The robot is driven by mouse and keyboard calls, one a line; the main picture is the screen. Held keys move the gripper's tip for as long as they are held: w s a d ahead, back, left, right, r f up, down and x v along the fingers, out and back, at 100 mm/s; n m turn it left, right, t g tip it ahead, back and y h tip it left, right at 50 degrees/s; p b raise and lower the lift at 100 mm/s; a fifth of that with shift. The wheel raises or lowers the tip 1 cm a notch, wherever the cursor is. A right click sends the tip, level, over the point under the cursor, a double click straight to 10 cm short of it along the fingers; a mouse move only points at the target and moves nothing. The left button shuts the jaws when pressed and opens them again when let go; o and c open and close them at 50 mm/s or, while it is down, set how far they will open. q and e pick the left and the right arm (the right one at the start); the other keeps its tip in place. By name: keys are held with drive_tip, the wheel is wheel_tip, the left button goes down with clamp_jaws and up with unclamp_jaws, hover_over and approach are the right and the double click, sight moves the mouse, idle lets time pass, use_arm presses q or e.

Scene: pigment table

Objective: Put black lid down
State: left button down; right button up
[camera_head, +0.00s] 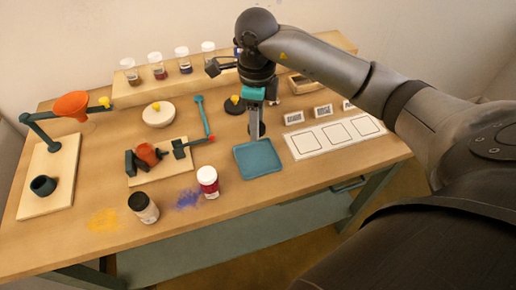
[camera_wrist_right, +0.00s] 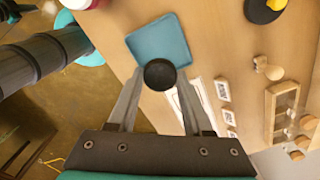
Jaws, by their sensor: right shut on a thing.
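My right gripper (camera_head: 256,126) is shut on a small round black lid (camera_head: 262,130). In the right wrist view the black lid (camera_wrist_right: 160,74) sits between the tips of the two grey fingers (camera_wrist_right: 158,88). In the head view the fingers partly hide it. It is just behind the far edge of the square teal tray (camera_head: 256,158); I cannot tell its exact height above the table. The tray also shows in the wrist view (camera_wrist_right: 158,36), and its bare surface looks empty. My left gripper is not in view.
A red jar with a white lid (camera_head: 208,182) and a dark jar (camera_head: 143,207) stand left of the tray. A white mat with outlined squares (camera_head: 335,136) lies to its right. A black disc with a yellow knob (camera_head: 233,106) is behind. Jars line a back shelf (camera_head: 120,96).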

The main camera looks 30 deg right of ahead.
sight(257, 159)
wheel_tip(257, 159, down, 10)
drive_tip(key=shift+f+b, duration=0.15)
drive_tip(key=shift+b, duration=0.3)
drive_tip(key=shift+s+f+b, duration=0.1)
drive_tip(key=shift+f+b, duration=0.5)
drive_tip(key=shift+f, duration=0.05)
